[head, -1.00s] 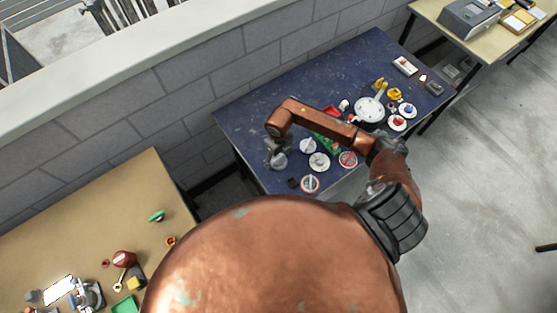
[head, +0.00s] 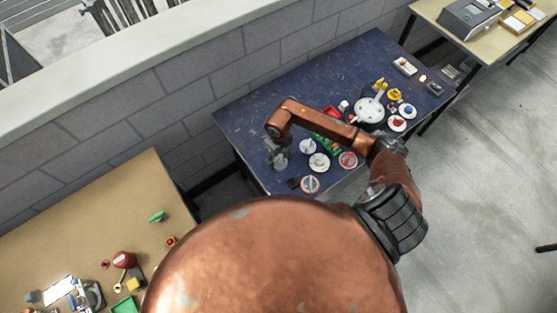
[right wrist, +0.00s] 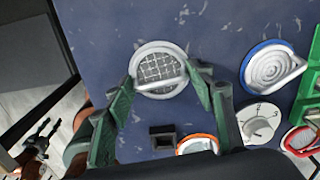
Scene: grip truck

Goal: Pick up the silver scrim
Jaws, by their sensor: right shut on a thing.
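The silver scrim (right wrist: 158,62) is a round, light-rimmed disc with a grey mesh and a bar-like grip across its lower part. In the right wrist view it lies over the blue table top (right wrist: 200,25). My right gripper (right wrist: 160,84) has its green fingers on either side of the grip and is shut on it. In the head view my right gripper (head: 278,156) points down at the blue table's near left part and hides most of the scrim. My left gripper is not in view.
Close by are a small black block (right wrist: 162,137), an orange-rimmed disc (right wrist: 198,146), a white dial (right wrist: 260,123) and a blue-rimmed disc (right wrist: 273,67). A white round pan-like thing (head: 369,110) stands farther right. The blue table's far left part is clear.

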